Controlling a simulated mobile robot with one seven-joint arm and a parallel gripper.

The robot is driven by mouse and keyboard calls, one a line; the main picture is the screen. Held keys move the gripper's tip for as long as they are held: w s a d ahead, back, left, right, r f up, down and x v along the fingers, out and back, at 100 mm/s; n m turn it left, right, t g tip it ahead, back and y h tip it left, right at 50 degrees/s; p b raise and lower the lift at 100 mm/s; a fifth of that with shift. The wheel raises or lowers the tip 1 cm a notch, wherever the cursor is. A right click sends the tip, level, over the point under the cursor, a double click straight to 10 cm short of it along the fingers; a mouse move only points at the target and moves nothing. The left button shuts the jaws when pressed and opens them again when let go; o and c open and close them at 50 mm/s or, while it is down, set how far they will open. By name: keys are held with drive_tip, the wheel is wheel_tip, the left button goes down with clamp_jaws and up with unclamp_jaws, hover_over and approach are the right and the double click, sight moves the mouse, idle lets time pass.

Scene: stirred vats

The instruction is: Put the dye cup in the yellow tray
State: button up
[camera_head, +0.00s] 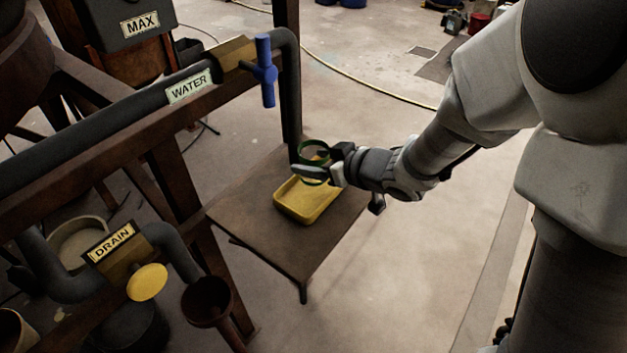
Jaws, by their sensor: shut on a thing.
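The yellow tray (307,207) lies on a small dark side table. My gripper (316,166) reaches in from the right and is above the tray's back part. It is shut on a green-rimmed round thing (313,144), which looks like the dye cup. The cup's green rim shows as a ring above and below the fingers, and the fingers hide part of it. I cannot tell whether the cup touches the tray.
The dark table (277,243) has bare room left and front of the tray. The WATER pipe (147,100) with a blue valve handle (266,72) runs behind it on the left. The DRAIN pipe with a yellow knob (147,282) and a brown funnel (207,301) stand at the lower left.

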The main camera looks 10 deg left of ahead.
drive_tip(key=shift+a+f+b, duration=0.1)
drive_tip(key=shift+f+b, duration=0.75)
drive_tip(key=shift+f, duration=1.15)
drive_tip(key=shift+f, duration=0.1)
drive_tip(key=shift+f, duration=0.15)
drive_tip(key=o, duration=1.3)
